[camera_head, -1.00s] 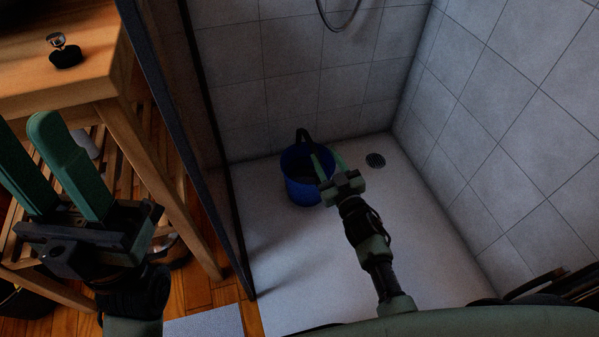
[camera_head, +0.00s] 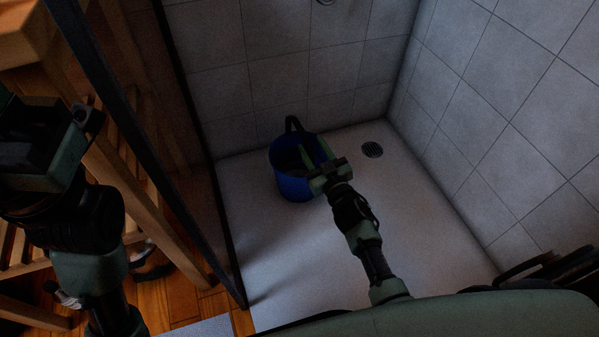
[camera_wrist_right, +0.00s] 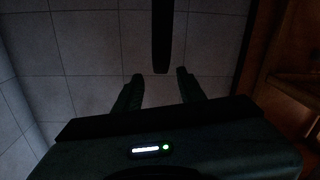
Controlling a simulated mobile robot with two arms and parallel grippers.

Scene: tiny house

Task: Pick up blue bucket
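The blue bucket (camera_head: 291,186) stands upright on the white shower floor, with its black handle (camera_head: 293,125) raised at the far rim. My right gripper (camera_head: 316,150) is at the bucket's right rim, its fingers pointing toward the handle. In the right wrist view my right gripper (camera_wrist_right: 160,80) is open, and the dark handle (camera_wrist_right: 161,38) runs down to between its fingertips; contact cannot be told. My left gripper is at the left edge of the head view, where its body (camera_head: 38,140) shows and its fingers are mostly cut off.
A dark-framed shower partition (camera_head: 150,130) stands left of the bucket. A wooden shelf unit (camera_head: 150,205) is beyond it. Tiled walls (camera_head: 500,120) close the right and back. The floor around the drain (camera_head: 372,150) is clear.

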